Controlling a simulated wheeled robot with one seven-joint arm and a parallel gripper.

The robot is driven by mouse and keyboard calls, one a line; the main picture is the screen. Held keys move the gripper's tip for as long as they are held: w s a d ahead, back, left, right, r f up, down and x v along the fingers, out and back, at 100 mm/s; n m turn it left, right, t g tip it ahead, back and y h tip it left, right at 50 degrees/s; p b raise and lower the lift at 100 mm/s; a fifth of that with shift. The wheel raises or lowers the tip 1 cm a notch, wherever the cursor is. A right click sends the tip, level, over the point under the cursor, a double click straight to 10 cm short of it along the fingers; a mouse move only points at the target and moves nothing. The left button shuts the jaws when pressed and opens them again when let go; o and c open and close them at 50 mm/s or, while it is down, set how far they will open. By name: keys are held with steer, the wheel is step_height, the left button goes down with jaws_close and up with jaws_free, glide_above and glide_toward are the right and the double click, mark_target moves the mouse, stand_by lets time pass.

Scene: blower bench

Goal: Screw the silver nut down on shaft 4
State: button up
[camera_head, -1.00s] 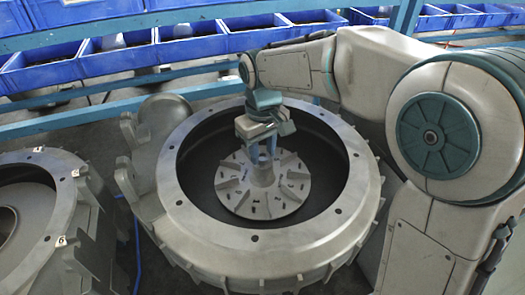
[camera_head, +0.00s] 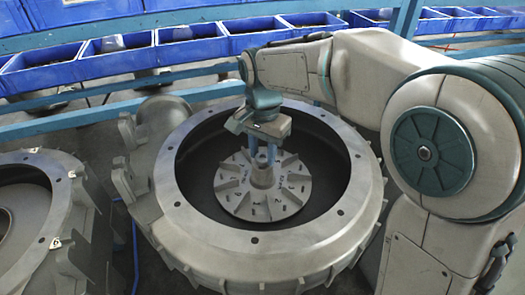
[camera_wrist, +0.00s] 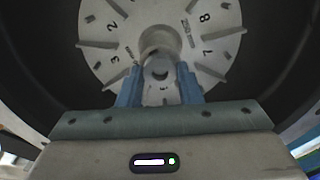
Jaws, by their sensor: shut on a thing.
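My gripper (camera_head: 263,158) points down into the open middle housing, with its blue fingers at the centre of the numbered disc (camera_head: 240,201). In the wrist view the two fingers (camera_wrist: 159,86) are shut on the silver nut (camera_wrist: 160,72), one on each side. The nut sits at the grey hub of the disc, on the shaft's axis. The shaft is mostly hidden by the nut and fingers, and I cannot tell how far down the thread the nut is. No label 4 is readable on this housing.
The round housing rim (camera_head: 184,216) surrounds the disc and my gripper, with a dark gap inside it. A second housing (camera_head: 62,205) with a label 6 stands at the left. Blue bins (camera_head: 120,60) on a blue rack line the back.

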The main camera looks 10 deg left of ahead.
steer(key=m, duration=0.4)
steer(key=shift+m, duration=0.3)
steer(key=o, duration=0.8)
steer(key=shift+w, duration=0.1)
steer(key=shift+o, duration=0.2)
steer(key=n, duration=0.6)
steer(key=n+p, duration=0.1)
steer(key=n, duration=0.5)
steer(key=shift+n, duration=0.3)
steer(key=n+p, duration=0.1)
steer(key=n, duration=0.5)
steer(key=shift+n+p, duration=0.3)
steer(key=shift+n, duration=0.1)
steer(key=n, duration=0.6)
